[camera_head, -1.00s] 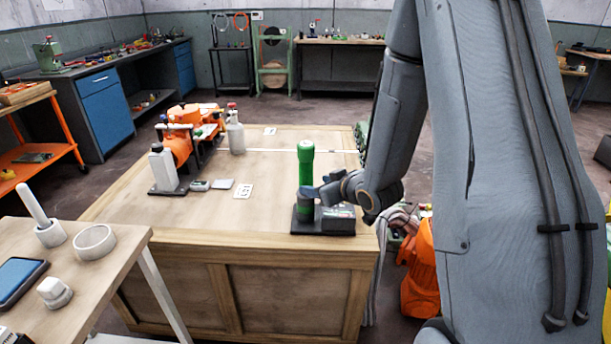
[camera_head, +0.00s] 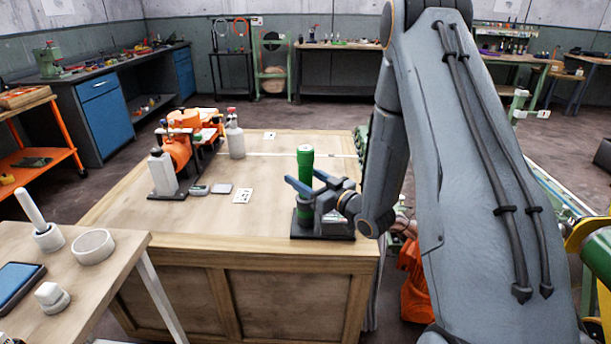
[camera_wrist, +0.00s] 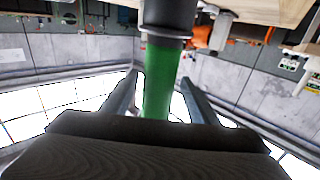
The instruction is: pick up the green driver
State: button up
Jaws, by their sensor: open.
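The green driver (camera_head: 305,168) stands upright in a dark base (camera_head: 340,230) near the front right of the wooden crate table. In the wrist view the driver's green part (camera_wrist: 160,80) lies between the two open fingers, with its dark collar above. My gripper (camera_head: 297,190) is open, with blue-tipped fingers reaching in from the right at the driver's level. In the wrist view my gripper (camera_wrist: 160,95) has one finger on each side of the driver. I cannot tell if either finger touches it.
The wooden crate table (camera_head: 300,255) also holds an orange device (camera_head: 178,150), a white bottle (camera_head: 235,138) and a white card (camera_head: 243,196). A side table at the left holds a white ring (camera_head: 93,246) and a phone (camera_head: 18,284).

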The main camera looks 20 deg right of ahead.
jog(key=x, duration=0.3)
jog(key=shift+w+p, duration=0.2)
jog(key=shift+p, duration=0.1)
jog(key=c, duration=1)
jog(key=shift+r, duration=0.15)
jog(key=c, duration=0.3)
